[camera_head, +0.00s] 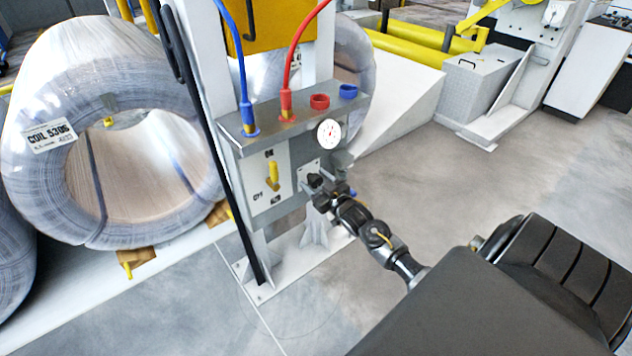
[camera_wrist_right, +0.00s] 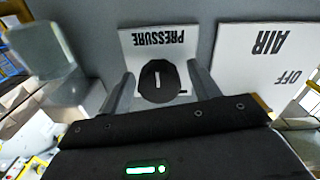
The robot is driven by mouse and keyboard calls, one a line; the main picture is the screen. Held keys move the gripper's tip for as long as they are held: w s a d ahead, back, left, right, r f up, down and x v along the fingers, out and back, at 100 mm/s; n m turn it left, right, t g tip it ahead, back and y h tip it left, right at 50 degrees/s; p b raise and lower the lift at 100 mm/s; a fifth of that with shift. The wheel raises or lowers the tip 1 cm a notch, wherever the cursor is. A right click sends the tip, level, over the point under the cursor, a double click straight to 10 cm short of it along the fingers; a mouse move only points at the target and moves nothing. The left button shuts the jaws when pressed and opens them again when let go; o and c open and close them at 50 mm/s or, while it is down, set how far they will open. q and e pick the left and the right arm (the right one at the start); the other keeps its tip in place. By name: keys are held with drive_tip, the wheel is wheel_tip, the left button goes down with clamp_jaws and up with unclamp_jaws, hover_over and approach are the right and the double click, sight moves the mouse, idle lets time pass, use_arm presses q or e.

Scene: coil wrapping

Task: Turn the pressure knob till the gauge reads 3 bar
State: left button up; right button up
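The black pressure knob (camera_head: 315,180) sits on the white plate marked PRESSURE (camera_wrist_right: 158,40) on the front of the grey panel. In the right wrist view the knob (camera_wrist_right: 160,82) shows a white pointer line. My right gripper (camera_head: 322,190) is at the knob. Its two fingers (camera_wrist_right: 160,90) stand on either side of the knob, with a narrow gap showing, so it looks open. The round white gauge (camera_head: 329,133) is above the knob; its needle is too small to read. My left gripper is not in view.
A yellow air valve handle (camera_head: 272,175) is left of the knob. Blue (camera_head: 246,115) and red (camera_head: 287,100) hoses plug into the panel's top ledge, beside red and blue caps. A wrapped coil (camera_head: 30,110) stands at left. Floor at right is clear.

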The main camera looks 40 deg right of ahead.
drive_tip(key=c, duration=0.9)
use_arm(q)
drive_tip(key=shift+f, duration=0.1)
use_arm(e)
drive_tip(key=shift+c, duration=0.2)
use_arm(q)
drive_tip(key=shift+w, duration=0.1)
use_arm(e)
drive_tip(key=shift+n, duration=0.3)
drive_tip(key=shift+n+p, duration=0.5)
drive_tip(key=shift+n, duration=0.5)
drive_tip(key=n+p, duration=0.1)
drive_tip(key=n, duration=0.3)
drive_tip(key=shift+n, duration=0.3)
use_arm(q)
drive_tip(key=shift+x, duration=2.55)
use_arm(e)
drive_tip(key=shift+n, duration=0.9)
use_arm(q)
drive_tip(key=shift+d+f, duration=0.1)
